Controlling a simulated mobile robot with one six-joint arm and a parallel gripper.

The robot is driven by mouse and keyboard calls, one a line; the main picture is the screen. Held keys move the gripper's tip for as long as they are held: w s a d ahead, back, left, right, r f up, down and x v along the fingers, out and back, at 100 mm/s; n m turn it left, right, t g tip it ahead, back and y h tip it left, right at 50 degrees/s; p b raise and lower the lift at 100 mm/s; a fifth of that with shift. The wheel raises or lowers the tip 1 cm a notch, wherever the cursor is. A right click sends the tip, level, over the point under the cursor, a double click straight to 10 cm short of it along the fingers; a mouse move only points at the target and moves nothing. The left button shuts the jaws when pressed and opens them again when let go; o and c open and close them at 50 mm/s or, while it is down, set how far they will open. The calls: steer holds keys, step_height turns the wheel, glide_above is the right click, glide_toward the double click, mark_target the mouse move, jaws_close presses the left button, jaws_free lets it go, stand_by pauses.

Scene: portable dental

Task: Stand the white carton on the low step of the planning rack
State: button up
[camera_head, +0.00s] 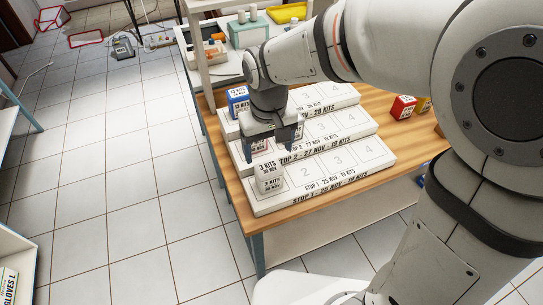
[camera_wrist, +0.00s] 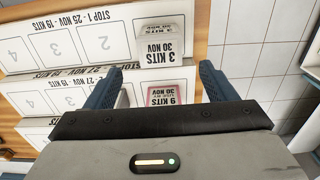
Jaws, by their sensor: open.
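The white carton (camera_head: 269,178), labelled "3 KITS 30 NOV", stands at the left end of the planning rack's low step (camera_head: 322,190), marked "STOP 1". It also shows in the wrist view (camera_wrist: 160,42), just beyond my fingertips. My gripper (camera_head: 272,149) is open, pointing down over the rack just behind the white carton, with nothing held. In the wrist view, a carton with a pink-red edge (camera_wrist: 165,94), labelled "9 KITS 30 NOV", shows between the fingers (camera_wrist: 158,74) on the middle step. My gripper's body hides part of it.
A blue carton (camera_head: 238,99) stands at the left of the top step. A side table behind holds a green box (camera_head: 248,32) and a yellow tray (camera_head: 287,13). Tiled floor lies open at left.

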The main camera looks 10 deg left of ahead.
steer(key=shift+r, duration=0.3)
steer(key=shift+d, duration=0.2)
steer(key=s+d+r+m+t, duration=0.1)
steer(key=s+d+m, duration=0.2)
steer(key=d, duration=0.8)
steer(key=s+d+r+m+t, duration=0.1)
steer(key=s+d+r+m, duration=0.1)
steer(key=d, duration=0.9)
steer(key=s+m, duration=0.1)
steer(key=s, duration=0.1)
steer(key=shift+s+d+r+t, duration=0.3)
steer(key=shift+s+d, duration=0.05)
